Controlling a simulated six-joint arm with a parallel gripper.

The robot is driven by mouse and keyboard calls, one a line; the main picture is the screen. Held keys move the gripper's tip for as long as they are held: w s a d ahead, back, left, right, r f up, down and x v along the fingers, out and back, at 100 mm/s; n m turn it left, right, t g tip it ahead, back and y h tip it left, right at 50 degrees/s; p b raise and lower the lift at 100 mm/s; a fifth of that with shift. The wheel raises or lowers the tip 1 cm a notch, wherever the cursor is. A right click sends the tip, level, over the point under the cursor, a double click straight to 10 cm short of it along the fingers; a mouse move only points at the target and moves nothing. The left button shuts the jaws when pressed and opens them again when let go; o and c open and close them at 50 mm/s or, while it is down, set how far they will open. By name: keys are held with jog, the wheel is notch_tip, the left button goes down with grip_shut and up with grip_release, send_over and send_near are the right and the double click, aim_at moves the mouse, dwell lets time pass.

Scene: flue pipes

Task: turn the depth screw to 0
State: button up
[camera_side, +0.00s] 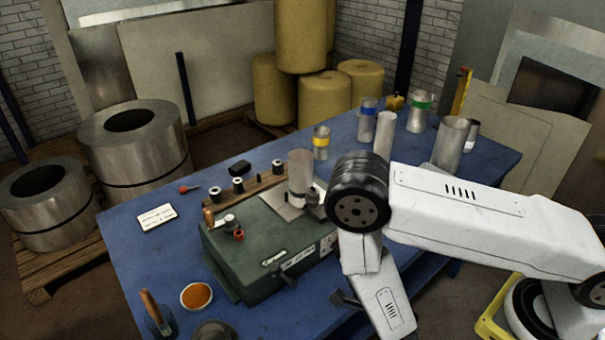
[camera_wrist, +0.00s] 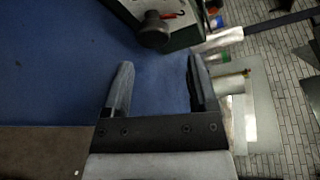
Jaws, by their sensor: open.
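A green machine (camera_side: 262,250) with a labelled front stands on the blue table. In the wrist view, a dark round knob (camera_wrist: 152,32) projects from the machine's face, beside a pale plate with a red mark (camera_wrist: 172,15). It looks like the depth screw, but its scale and setting cannot be read. My gripper (camera_wrist: 158,85) is open, with nothing between its fingers, and the knob lies ahead of the fingertips, apart from them. In the side view, my gripper (camera_side: 345,299) is low in front of the machine's right end, and my arm hides part of that end.
Several banded pipes, such as the yellow-banded one (camera_side: 321,143), stand at the back of the blue table (camera_side: 130,228). A bowl of orange powder (camera_side: 196,296) is at the front left.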

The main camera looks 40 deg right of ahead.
jog(key=shift+f, duration=0.5)
jog(key=shift+w+d, duration=0.1)
jog(key=shift+w, duration=0.05)
jog(key=shift+x, duration=3.75)
jog(key=c, duration=1)
